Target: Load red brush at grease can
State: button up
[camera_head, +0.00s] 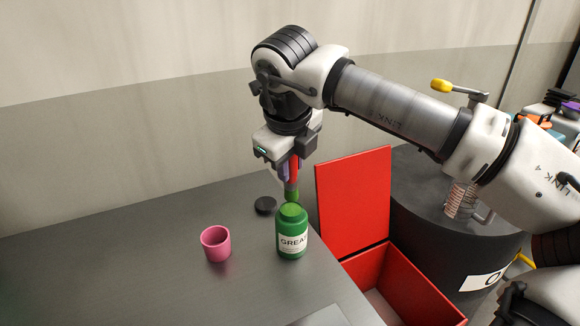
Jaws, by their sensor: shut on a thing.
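The green grease can (292,240) stands upright on the grey table, with a label reading "GREA". Its top looks green and open. My gripper (291,172) points down above the can and is shut on the red brush (294,170). The brush hangs upright, its green-coated lower end (292,194) just over or at the can's mouth. I cannot tell whether it touches the contents. A dark round lid (265,206) lies on the table behind the can.
A pink cup (216,243) stands on the table left of the can. An open red box (355,205) sits beyond the table's right edge, with a dark drum (440,225) beside it. The table's left part (100,260) is clear.

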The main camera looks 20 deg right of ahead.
jog(key=shift+r+p, duration=1.1)
jog(key=shift+r, duration=1.1)
jog(key=shift+f, duration=0.1)
